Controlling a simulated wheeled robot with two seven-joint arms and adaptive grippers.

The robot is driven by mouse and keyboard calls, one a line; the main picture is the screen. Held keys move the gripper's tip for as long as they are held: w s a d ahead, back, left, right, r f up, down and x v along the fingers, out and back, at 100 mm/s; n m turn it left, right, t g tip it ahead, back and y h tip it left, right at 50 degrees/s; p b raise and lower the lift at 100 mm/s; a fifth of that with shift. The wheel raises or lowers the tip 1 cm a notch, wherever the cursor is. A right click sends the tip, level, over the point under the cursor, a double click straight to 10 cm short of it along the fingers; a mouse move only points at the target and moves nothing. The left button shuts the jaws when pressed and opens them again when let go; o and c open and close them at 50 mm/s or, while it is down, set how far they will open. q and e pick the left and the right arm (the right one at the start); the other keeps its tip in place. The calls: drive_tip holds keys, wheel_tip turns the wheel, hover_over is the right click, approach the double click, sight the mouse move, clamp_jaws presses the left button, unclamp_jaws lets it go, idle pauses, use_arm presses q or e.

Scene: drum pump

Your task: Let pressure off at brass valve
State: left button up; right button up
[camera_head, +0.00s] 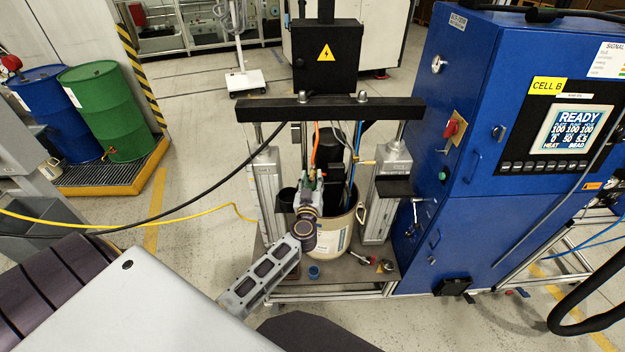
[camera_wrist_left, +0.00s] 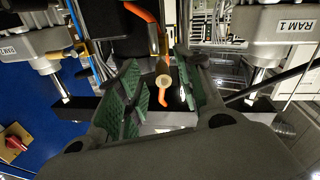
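My left gripper (camera_head: 312,177) reaches up over the open drum (camera_head: 336,240) of the pump, in front of the dark pump body. In the left wrist view the gripper (camera_wrist_left: 165,95) is open, with its green-padded fingers spread apart. Between them, with gaps on both sides, is a small round brass-coloured end (camera_wrist_left: 162,81), seen end-on, with an orange lever (camera_wrist_left: 162,98) below it. It looks like the brass valve. An orange hose (camera_wrist_left: 145,13) runs above it. In the head view the gripper mostly hides this fitting. My right gripper is not in view.
Ram cylinders (camera_head: 377,215) flank the drum under a black crossbeam (camera_head: 262,110). A blue cabinet (camera_head: 470,120) stands close on the right. A blue cap (camera_head: 314,271) and a red-knobbed part (camera_head: 386,265) lie on the base plate. Black and yellow hoses cross at left.

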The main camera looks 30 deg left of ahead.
use_arm(q)
drive_tip(key=v, duration=1.1)
drive_tip(key=shift+s, duration=0.2)
drive_tip(key=shift+d, duration=0.1)
idle(0.3)
